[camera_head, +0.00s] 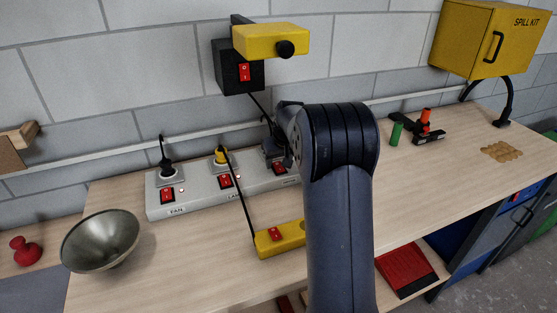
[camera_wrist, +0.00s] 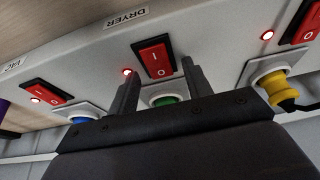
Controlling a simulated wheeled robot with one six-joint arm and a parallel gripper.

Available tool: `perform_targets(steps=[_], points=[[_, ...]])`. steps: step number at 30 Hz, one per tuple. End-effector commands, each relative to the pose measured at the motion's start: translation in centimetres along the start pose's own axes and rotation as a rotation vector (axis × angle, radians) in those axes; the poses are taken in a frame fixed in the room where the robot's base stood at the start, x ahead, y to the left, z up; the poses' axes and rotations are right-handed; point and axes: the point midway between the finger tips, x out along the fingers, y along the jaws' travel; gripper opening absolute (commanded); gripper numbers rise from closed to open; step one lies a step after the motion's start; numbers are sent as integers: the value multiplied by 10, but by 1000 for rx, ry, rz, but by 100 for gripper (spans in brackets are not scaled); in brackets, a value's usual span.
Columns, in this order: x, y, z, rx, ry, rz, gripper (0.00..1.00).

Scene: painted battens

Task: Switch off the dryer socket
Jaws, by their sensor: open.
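The power strip (camera_head: 200,192) lies on the bench at the wall, with FAN and LAMP labels readable in the head view. In the wrist view the DRYER label (camera_wrist: 127,17) stands beside a red rocker switch (camera_wrist: 153,58) marked I and O. A red light (camera_wrist: 127,72) glows beside that switch. A green plug (camera_wrist: 163,100) sits in its socket, partly hidden by my gripper. My gripper (camera_wrist: 158,68) is open and empty, its fingertips either side of the dryer switch; contact cannot be told. In the head view my arm hides the strip's right end.
The VAC switch (camera_wrist: 42,91) and blue plug (camera_wrist: 80,119) are on one side, the yellow lamp plug (camera_wrist: 272,88) on the other. A black box with a red switch (camera_head: 244,72) and a yellow block (camera_head: 270,40) are above. A metal bowl (camera_head: 101,241) stands left.

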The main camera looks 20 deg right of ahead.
Motion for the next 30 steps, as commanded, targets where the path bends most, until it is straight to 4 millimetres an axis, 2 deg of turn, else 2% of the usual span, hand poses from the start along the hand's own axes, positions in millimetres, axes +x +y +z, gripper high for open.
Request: perform_targets(steps=[9, 25, 30], points=[[2, 0, 0, 0, 0, 0, 46], [2, 0, 0, 0, 0, 0, 3], [1, 0, -2, 0, -12, -1, 3]])
